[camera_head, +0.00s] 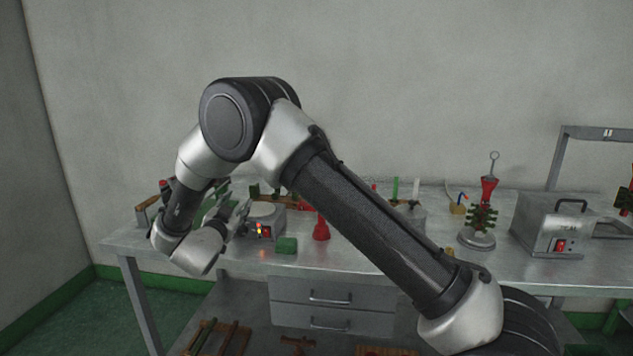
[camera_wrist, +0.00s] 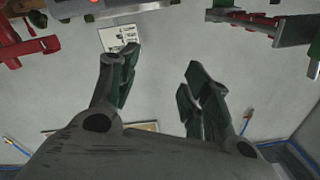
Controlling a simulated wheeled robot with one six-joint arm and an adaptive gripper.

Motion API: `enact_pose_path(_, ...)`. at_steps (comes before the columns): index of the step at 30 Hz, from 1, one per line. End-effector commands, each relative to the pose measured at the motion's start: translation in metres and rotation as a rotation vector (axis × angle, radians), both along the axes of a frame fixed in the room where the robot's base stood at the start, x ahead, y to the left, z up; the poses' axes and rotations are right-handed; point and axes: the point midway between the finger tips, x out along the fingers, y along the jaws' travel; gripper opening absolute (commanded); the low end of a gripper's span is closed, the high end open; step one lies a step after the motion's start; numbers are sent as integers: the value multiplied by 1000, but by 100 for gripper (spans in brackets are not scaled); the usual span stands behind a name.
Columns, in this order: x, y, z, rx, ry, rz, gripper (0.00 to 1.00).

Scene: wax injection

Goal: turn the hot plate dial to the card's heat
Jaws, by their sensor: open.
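The hot plate (camera_head: 266,212), a grey box with a round pale top, stands on the bench in the head view. Its front has a red panel (camera_head: 264,231) with a yellow glow; I cannot make out the dial's setting. My gripper (camera_head: 238,208) is close to the left side of the hot plate. In the wrist view my gripper (camera_wrist: 162,65) is open, with nothing between its dark green-padded fingers. A white card (camera_wrist: 118,38) with small dark marks lies beyond the left finger; its writing is too small to read. A grey edge with an orange light shows at the top.
A green block (camera_head: 287,245) and a red bottle-shaped object (camera_head: 321,228) are close to the hot plate. A grey machine (camera_head: 552,226) with a red switch stands at the right. Red and green pieces show at the wrist view's upper corners. My arm crosses the bench's middle.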

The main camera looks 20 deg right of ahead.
Motion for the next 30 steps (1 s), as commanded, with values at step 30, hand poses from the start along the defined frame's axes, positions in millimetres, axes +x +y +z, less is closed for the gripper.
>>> enact_pose_path(30, -32, 13, -101, -624, 295, -1, 48)
